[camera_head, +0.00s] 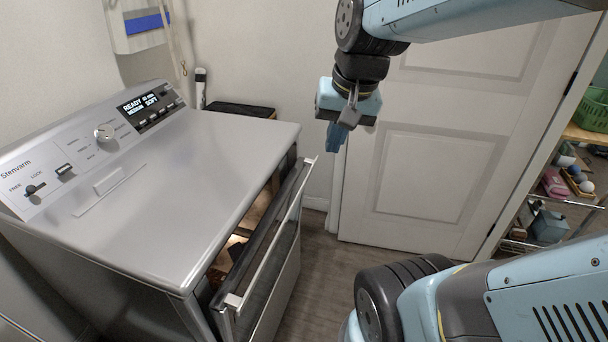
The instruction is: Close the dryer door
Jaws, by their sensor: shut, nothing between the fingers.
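The silver dryer (215,165) stands at the left, with its control panel along the back left. Its front door (272,265) is partly open. A gap along the door's top edge shows the lit inside. A long metal handle bar (277,225) runs along the door. My gripper (336,145) hangs pointing down in the air, to the right of the far end of the door and apart from it in the picture. Its blue fingers are together and hold nothing. The lower part of the door is out of view or hidden.
A white panelled room door (430,185) stands behind my arm. A shelf with a green basket (593,108) and small items is at the far right. Bare wooden floor (330,262) lies in front of the dryer. A wall-mounted box (135,25) hangs behind the dryer.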

